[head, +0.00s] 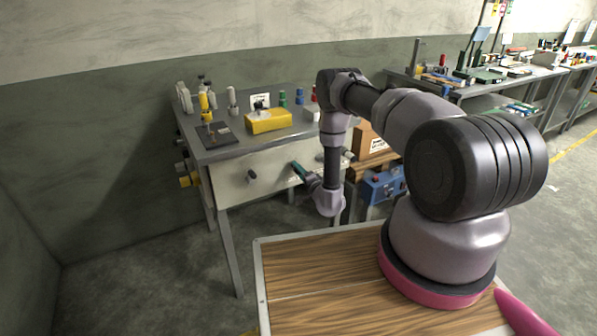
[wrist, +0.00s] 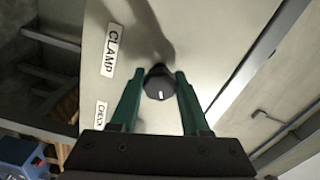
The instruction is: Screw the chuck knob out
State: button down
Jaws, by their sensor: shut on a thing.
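A black knob with a short white mark (wrist: 159,85) is between the green fingertips of my gripper (wrist: 159,82) in the wrist view. My gripper is shut on it, with one finger on either side. A CLAMP label (wrist: 110,50) and a partly legible label, apparently CHUCK (wrist: 101,113), are on the pale panel left of the knob. In the head view my gripper (head: 298,169) reaches the right part of the bench's front panel (head: 232,187). The held knob is hidden there. Another dark knob (head: 251,175) sits further left on that panel. I cannot tell how far the held knob stands out.
A grey workbench (head: 219,152) carries a yellow box (head: 268,121), a dark plate (head: 215,136) and several bottles. A cardboard box (head: 369,142) and a blue unit (head: 383,188) stand right of the panel. A wooden tabletop (head: 320,285) is in front. Floor left of the bench is clear.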

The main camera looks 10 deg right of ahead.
jog(key=shift+w+r, duration=0.1)
jog(key=shift+w, duration=0.05)
dwell(0.3)
jog(key=shift+c, duration=1.9)
grip_release()
jog(key=shift+a, duration=0.1)
jog(key=shift+s+d, duration=0.2)
jog(key=shift+s, duration=0.3)
jog(key=v, duration=1)
